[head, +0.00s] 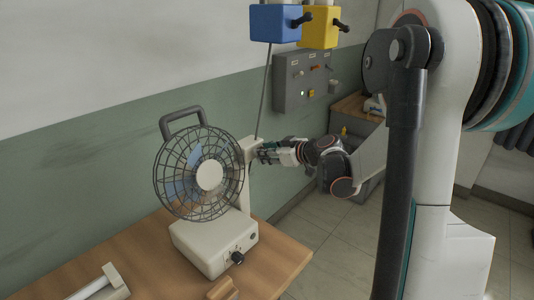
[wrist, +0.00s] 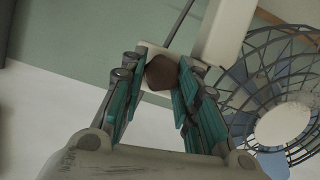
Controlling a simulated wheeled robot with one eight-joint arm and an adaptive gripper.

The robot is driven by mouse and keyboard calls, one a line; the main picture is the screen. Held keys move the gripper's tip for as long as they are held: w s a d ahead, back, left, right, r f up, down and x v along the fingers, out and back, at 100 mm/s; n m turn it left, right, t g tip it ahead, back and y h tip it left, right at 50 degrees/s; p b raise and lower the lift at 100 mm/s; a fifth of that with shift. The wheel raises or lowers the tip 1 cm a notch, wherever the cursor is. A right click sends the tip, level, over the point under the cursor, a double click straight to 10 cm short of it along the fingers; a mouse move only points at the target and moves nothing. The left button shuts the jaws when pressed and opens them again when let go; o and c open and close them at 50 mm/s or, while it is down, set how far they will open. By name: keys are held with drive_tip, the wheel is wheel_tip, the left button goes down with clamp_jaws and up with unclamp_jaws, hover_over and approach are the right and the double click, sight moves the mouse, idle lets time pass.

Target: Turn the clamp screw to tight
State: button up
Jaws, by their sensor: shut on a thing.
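A desk fan (head: 208,176) with a round wire cage and a top handle stands on the wooden table. My gripper (head: 262,153) reaches in from the right, at the upper part of the fan's pale post (head: 243,190). In the wrist view, the brown, faceted head of the clamp screw (wrist: 161,72) sits between the teal fingers of my gripper (wrist: 160,84), which are shut on it. A pale block shows behind the screw. In the head view the fingers hide the screw. The fan's cage also shows at the right of the wrist view (wrist: 262,92).
A black knob (head: 237,257) is on the fan's base. A white-handled object (head: 101,285) and a wooden piece (head: 222,289) lie at the table's front. A grey switch panel (head: 299,80), a blue box (head: 275,23) and a yellow box (head: 319,28) are on the wall.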

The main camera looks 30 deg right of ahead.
drive_tip(key=shift+m, duration=0.3)
drive_tip(key=m+y+b, duration=0.1)
drive_tip(key=m+y, duration=0.1)
drive_tip(key=m, duration=0.2)
drive_tip(key=m+y+b, duration=0.2)
drive_tip(key=m+y, duration=0.1)
drive_tip(key=m, duration=0.2)
drive_tip(key=d+f+m+y+b, duration=0.1)
drive_tip(key=m+y+b, duration=0.1)
drive_tip(key=m+y, duration=0.1)
drive_tip(key=shift+w+m, duration=0.15)
drive_tip(key=shift+m, duration=0.75)
idle(0.4)
drive_tip(key=o, duration=1.1)
drive_tip(key=shift+c, duration=0.2)
